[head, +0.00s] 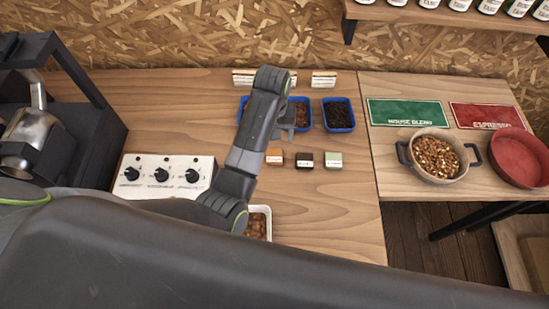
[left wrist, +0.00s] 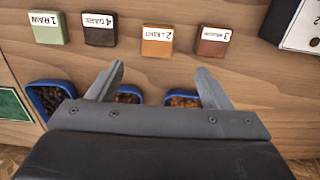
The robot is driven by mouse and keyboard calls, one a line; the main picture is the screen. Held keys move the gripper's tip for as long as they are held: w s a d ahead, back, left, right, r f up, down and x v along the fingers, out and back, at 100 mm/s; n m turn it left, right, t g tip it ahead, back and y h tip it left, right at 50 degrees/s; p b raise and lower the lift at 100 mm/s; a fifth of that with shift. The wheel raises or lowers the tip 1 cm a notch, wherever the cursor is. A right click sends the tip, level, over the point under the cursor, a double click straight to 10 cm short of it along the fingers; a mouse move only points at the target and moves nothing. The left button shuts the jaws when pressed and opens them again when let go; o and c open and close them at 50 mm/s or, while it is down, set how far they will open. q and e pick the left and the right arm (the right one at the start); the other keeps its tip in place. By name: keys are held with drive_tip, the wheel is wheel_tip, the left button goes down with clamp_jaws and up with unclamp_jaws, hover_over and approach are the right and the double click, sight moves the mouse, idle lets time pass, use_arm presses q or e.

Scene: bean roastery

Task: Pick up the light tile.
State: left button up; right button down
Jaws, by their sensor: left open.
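The light tile is orange with a white label reading "2 LIGHT"; it lies on the wooden table in the left wrist view (left wrist: 156,43) and in the head view (head: 274,157). My left gripper (left wrist: 160,70) is open and empty. In the left wrist view the light tile lies beyond the gap between its fingertips, roughly centred and apart from them. In the head view the left gripper (head: 289,126) is partly hidden by its arm. A dark tile (left wrist: 99,30) and a brown medium tile (left wrist: 212,41) lie either side of the light tile. My right gripper is not visible.
A pale green raw tile (head: 333,160) ends the row. Blue trays of beans (head: 338,127) stand behind the tiles. A white control box (head: 136,187) with knobs stands left, and a white bean tray (head: 268,212) in front. A pot (head: 411,173) stands on the right table.

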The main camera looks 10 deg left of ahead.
use_arm(q)
hover_over(274, 154)
drive_tip(key=f, duration=0.4)
drive_tip(key=shift+s+a, duration=0.2)
drive_tip(key=shift+w+d+f+p, duration=0.15)
drive_tip(key=shift+f+p, duration=0.2)
drive_tip(key=shift+f, duration=1.2)
drive_tip(key=shift+w+d+f+p, duration=0.15)
drive_tip(key=shift+f+p, duration=0.2)
drive_tip(key=shift+f, duration=1.15)
drive_tip(key=shift+a, duration=0.1)
drive_tip(key=shift+c, duration=0.3)
drive_tip(key=c, duration=1)
drive_tip(key=shift+c, duration=0.2)
